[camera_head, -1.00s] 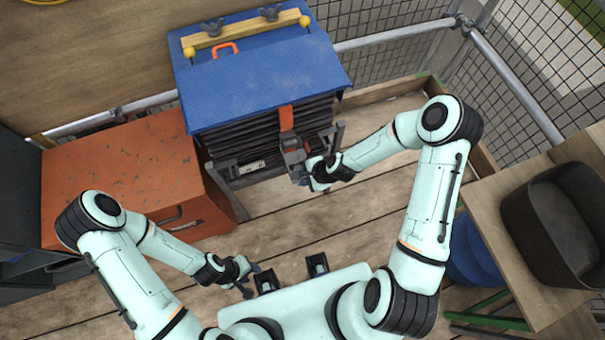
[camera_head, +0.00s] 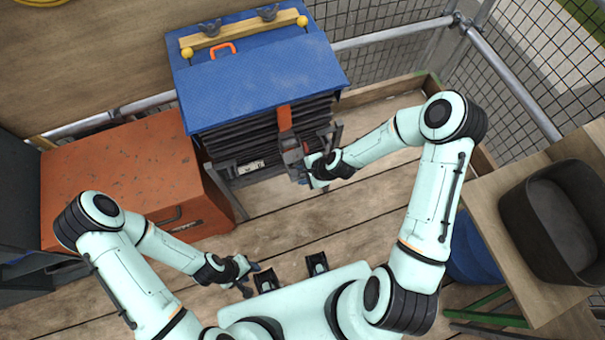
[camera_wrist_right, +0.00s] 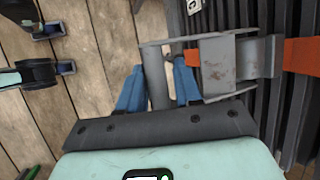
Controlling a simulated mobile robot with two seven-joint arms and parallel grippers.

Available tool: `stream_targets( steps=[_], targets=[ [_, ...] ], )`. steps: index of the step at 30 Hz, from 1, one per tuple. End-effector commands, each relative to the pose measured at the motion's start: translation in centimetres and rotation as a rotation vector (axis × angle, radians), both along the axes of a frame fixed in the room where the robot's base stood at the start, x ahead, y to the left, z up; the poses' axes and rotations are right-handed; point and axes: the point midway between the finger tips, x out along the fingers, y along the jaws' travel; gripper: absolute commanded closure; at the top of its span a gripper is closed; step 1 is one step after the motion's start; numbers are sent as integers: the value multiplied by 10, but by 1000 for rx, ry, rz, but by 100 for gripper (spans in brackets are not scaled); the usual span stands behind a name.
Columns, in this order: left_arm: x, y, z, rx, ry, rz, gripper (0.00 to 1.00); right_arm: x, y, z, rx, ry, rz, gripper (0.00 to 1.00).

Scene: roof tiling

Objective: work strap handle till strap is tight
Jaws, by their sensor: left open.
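The orange strap (camera_head: 285,118) runs down the front of a stack of dark tiles (camera_head: 262,128), partly under a blue cover (camera_head: 262,82). Its grey metal ratchet (camera_head: 293,154) sits low on the front of the stack. In the right wrist view, the ratchet body (camera_wrist_right: 222,66) shows scuffs, with the orange strap (camera_wrist_right: 300,56) at its right. My right gripper (camera_wrist_right: 158,84) has its blue fingers on both sides of the ratchet's handle bar (camera_wrist_right: 156,72), closed against it. My left gripper (camera_head: 249,279) is open and empty, low over the deck, away from the strap.
An orange chest (camera_head: 120,175) stands left of the stack. A wooden bench with a dark bin (camera_head: 560,215) is at the right. Mesh fencing and rails (camera_head: 400,37) close off the back. The plank deck (camera_head: 330,225) before the stack is mostly clear.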

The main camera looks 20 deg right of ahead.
Motion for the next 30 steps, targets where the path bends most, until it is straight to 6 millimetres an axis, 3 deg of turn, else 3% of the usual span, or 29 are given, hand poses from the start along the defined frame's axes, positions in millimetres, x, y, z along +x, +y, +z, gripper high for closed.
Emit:
stream_targets(
  steps=[8, 22, 30],
  targets=[
    [0, 0, 0, 0, 0, 0, 57, -3, -3, 7, 1, 1, 0, 67],
    [3, 0, 6, 0, -4, 0, 57, -36, -43, 90, -4, -1, -4, 67],
    [7, 0, 12, -1, -8, 0, 57, -45, -52, 112, 0, 1, -2, 67]
  ],
)
